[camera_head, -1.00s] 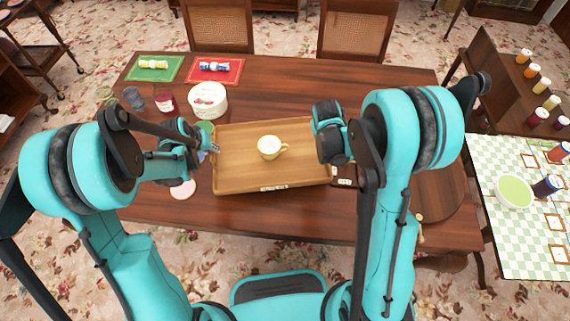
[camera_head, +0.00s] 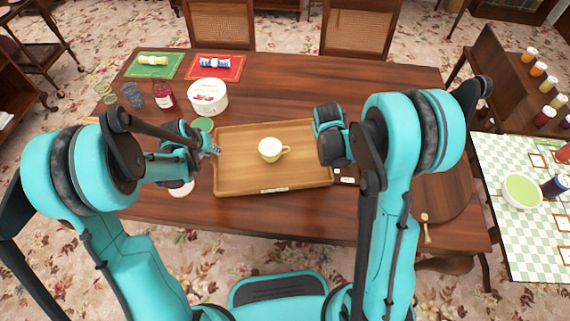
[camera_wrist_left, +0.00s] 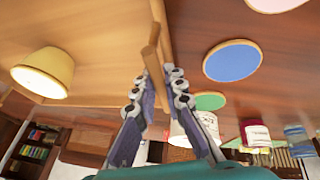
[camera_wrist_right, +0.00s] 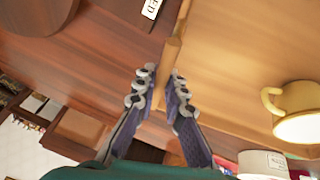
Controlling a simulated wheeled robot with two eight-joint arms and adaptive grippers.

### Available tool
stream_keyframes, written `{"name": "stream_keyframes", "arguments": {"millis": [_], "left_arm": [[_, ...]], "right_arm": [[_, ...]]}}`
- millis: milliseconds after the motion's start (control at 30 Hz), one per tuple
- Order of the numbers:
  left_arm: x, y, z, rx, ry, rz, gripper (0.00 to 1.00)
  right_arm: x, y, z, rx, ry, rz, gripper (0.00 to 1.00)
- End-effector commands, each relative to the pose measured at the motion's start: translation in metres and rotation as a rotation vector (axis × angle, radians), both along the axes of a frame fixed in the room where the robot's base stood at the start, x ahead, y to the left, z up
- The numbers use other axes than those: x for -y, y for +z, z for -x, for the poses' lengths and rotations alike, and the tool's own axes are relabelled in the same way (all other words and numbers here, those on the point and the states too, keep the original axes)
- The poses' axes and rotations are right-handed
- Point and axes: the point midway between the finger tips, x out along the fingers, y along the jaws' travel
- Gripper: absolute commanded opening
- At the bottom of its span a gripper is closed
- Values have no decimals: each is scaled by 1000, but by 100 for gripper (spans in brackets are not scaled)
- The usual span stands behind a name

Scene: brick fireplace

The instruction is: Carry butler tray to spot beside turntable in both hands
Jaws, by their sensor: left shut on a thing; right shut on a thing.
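The butler tray (camera_head: 230,185) is a light wooden rectangular tray with low rims and a cream cup (camera_head: 269,150) standing on it. My left gripper (camera_head: 215,150) is shut on the tray's left rim; the rim lies between its fingers in the left wrist view (camera_wrist_left: 160,72). My right gripper (camera_head: 330,150) covers the right rim and is shut on it, as the right wrist view (camera_wrist_right: 162,75) shows. The tray looks level; I cannot tell its height over the table. The turntable (camera_head: 447,195) is a round dark wooden disc at the table's right, partly hidden by my right arm.
The brown table (camera_head: 300,90) holds a white tub (camera_head: 207,97), a red jar (camera_head: 165,97), glasses and a green coaster (camera_head: 203,124) left of the tray. A small label (camera_head: 346,180) lies between tray and turntable. A checked side table (camera_head: 500,235) stands right.

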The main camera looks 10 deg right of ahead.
Motion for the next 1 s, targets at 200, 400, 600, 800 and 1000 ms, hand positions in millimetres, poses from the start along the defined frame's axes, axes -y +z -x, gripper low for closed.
{"name": "stream_keyframes", "arguments": {"millis": [200, 400, 600, 800, 1000], "left_arm": [[0, -16, 0, 1, 0, 0, 0], [0, -14, 0, 0, 0, 0, 31], [0, -14, 0, 0, 0, 0, 31], [-3, 0, 6, 0, 1, 0, 31], [-10, 35, 21, 0, 1, 0, 31]], "right_arm": [[0, -16, 0, 0, 0, 0, 0], [0, -14, 0, 0, 0, 0, 31], [0, -14, 0, 0, 0, 0, 31], [0, -14, 0, 0, 0, 0, 31], [0, -14, 0, 0, 0, 0, 31]]}}
